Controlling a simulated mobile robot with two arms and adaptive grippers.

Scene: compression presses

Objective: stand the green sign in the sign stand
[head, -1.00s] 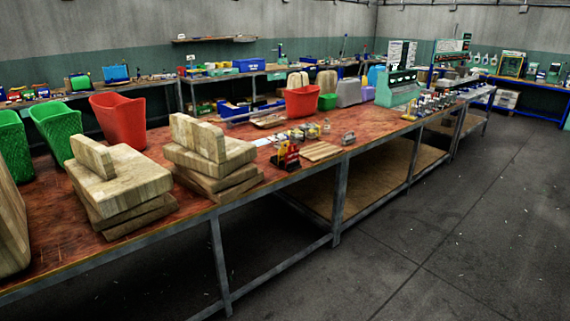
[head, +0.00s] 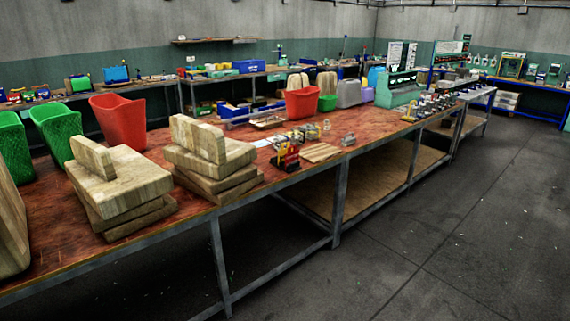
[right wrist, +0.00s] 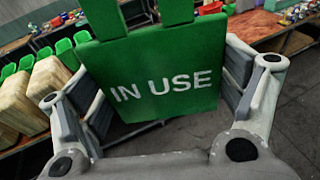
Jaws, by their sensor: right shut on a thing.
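The green sign (right wrist: 150,58) fills the middle of the right wrist view, with white letters "IN USE" on its face. Two green prongs stick up from its top edge in that view and run out of the frame. My right gripper (right wrist: 166,92) is shut on the sign, with one finger at its left side and one at its right. The sign is tilted a little in the picture and held clear of the floor. I cannot make out the sign stand in either view. Neither gripper shows in the head view, and my left gripper is in no view.
A long wooden workbench (head: 52,253) with metal legs carries stacked wooden blocks (head: 120,180), a red bin (head: 119,121), green bins (head: 55,128) and a teal machine (head: 398,90). Open grey floor (head: 460,220) lies to its right. More benches line the back wall.

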